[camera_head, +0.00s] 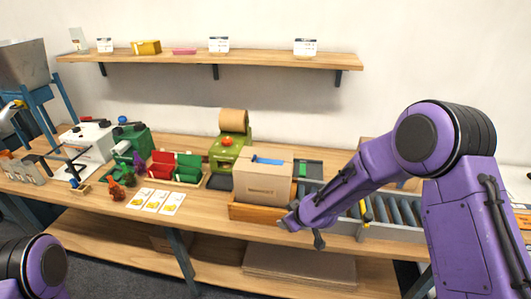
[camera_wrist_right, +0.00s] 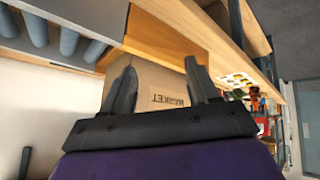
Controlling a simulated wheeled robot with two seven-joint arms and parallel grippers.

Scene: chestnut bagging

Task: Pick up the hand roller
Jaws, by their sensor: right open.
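I cannot pick out the hand roller with certainty in either view. A small yellow and black item (camera_head: 364,210) shows at the conveyor's near edge, too small to identify. My right gripper (camera_head: 300,231) is in front of the shelf bench, low and just right of the cardboard box (camera_head: 262,184). In the right wrist view its fingers (camera_wrist_right: 160,66) are apart with nothing held between them. The box (camera_wrist_right: 158,98), with printed lettering, shows behind the fingers. My left gripper is out of view; only a purple part of my left arm shows at lower left.
The box sits in a wooden tray (camera_head: 240,212) beside the grey roller conveyor (camera_head: 400,212). A green machine with a brown roll (camera_head: 232,121), red and green bins (camera_head: 175,167) and several cards (camera_head: 156,201) stand to the left. A wall shelf (camera_head: 200,58) runs above.

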